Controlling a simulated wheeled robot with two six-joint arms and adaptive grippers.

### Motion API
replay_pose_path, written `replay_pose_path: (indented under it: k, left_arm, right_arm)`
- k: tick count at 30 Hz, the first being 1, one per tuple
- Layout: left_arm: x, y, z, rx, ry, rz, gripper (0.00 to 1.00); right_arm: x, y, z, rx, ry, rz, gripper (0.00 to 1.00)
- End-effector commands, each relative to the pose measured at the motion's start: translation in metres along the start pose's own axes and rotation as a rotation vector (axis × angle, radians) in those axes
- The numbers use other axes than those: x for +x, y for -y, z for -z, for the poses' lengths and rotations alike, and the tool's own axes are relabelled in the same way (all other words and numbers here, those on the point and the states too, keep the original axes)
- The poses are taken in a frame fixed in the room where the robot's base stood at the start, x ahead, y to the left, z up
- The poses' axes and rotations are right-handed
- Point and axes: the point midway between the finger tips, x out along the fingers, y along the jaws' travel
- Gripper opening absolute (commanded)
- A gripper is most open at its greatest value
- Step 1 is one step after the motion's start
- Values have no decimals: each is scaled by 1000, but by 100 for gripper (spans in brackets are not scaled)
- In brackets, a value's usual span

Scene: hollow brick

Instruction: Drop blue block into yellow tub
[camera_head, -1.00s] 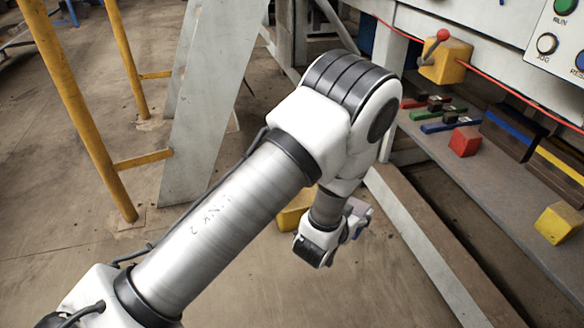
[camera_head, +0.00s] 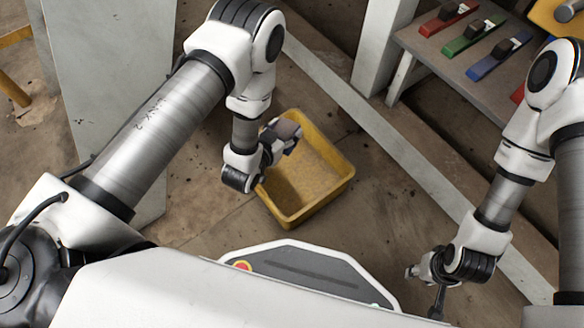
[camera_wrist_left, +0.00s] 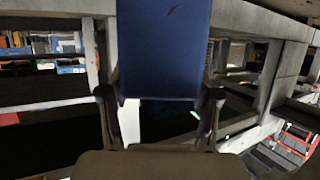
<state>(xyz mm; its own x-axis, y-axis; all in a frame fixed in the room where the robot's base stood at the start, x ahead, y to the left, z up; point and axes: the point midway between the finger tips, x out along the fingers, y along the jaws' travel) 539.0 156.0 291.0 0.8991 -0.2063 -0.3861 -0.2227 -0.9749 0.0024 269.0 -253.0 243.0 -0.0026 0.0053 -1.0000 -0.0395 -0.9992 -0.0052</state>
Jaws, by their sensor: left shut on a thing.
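The yellow tub (camera_head: 338,186) sits on the floor in the middle of the head view, its open top facing up. My left gripper (camera_head: 279,140) is over the tub's upper left part and is shut on the blue block (camera_wrist_left: 163,50). In the left wrist view the block stands between the two fingers (camera_wrist_left: 159,100). In the head view the block (camera_head: 288,130) looks greyish and is partly hidden by the gripper. My right gripper (camera_head: 422,288) is low at the right, apart from the tub, with its fingers spread and nothing seen between them.
A grey shelf (camera_head: 425,52) with red, green and blue handled pieces stands at the upper right. A pale beam (camera_head: 400,150) runs diagonally along the floor right of the tub. A grey upright panel (camera_head: 110,90) stands at the left.

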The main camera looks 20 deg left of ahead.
Motion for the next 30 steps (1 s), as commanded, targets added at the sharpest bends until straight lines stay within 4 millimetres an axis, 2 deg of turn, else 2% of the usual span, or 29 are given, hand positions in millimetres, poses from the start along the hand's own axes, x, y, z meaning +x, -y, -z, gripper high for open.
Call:
replay_pose_path:
  k: [5,13,16,24,25,27,30]
  left_arm:
    - [6,-1,-17,1,-3,-2,20]
    - [21,0,-52,1,-2,-2,20]
    - [23,0,-57,1,-2,-2,20]
    - [22,0,-55,1,-2,-2,20]
    - [22,0,-55,1,-2,-1,72]
    - [22,0,-55,1,-2,-1,91]
    - [22,0,-55,1,-2,-1,91]
  right_arm:
    - [18,0,0,1,0,0,40]
    - [57,-1,2,6,-4,-1,40]
    - [63,-1,2,8,-5,-1,40]
    - [61,-1,3,9,-7,-1,40]
    - [61,-1,3,9,-7,-1,40]
    - [61,-1,3,9,-7,-1,40]
    - [61,-1,2,8,-6,-1,40]
